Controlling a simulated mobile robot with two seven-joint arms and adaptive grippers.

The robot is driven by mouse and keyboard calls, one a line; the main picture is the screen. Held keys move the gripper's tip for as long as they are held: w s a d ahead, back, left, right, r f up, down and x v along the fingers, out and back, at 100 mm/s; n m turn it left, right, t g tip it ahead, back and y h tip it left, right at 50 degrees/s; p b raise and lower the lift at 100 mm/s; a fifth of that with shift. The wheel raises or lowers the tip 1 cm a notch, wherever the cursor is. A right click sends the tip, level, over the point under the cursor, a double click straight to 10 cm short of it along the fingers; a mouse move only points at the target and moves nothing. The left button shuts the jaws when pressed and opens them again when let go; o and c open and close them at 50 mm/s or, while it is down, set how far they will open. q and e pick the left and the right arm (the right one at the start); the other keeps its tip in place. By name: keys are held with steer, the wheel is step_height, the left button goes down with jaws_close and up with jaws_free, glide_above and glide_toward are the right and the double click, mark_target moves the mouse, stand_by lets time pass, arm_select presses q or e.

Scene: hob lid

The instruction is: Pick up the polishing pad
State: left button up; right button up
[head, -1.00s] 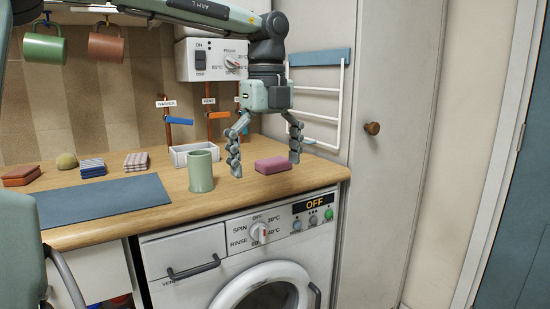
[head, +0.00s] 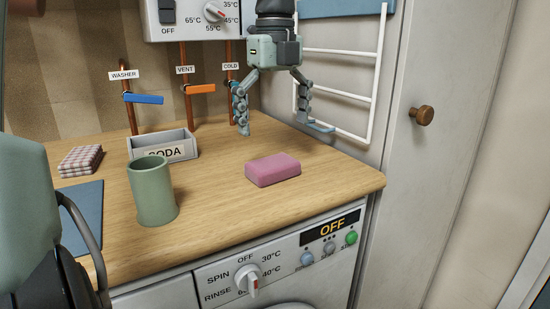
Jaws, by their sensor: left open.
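A pink block-shaped pad (head: 272,170) lies flat on the wooden worktop near its front right corner. I cannot tell its material. My left gripper (head: 277,124) hangs down from the top of the head view, open and empty. Its fingers are spread wide, above and behind the pink pad in the picture, and do not touch it. The pad is fully in sight. My right gripper is not in view.
A green mug (head: 152,191) stands left of the pad, with a grey SODA box (head: 162,146) behind it. Checked cloths (head: 80,161) lie farther left. A white rail rack (head: 378,80) is on the right wall. The worktop (head: 225,220) around the pad is clear.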

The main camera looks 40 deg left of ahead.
mark_target(275, 164)
arm_select(q)
steer(key=shift+w+a+f, duration=0.1)
steer(key=shift+w+a, duration=0.05)
steer(key=shift+f, duration=0.3)
steer(key=f, duration=0.4)
steer(key=shift+s+d, duration=0.3)
step_height(275, 164, down, 3)
steer(key=shift+r, duration=0.1)
steer(key=shift+c, duration=0.5)
steer(key=c, duration=0.7)
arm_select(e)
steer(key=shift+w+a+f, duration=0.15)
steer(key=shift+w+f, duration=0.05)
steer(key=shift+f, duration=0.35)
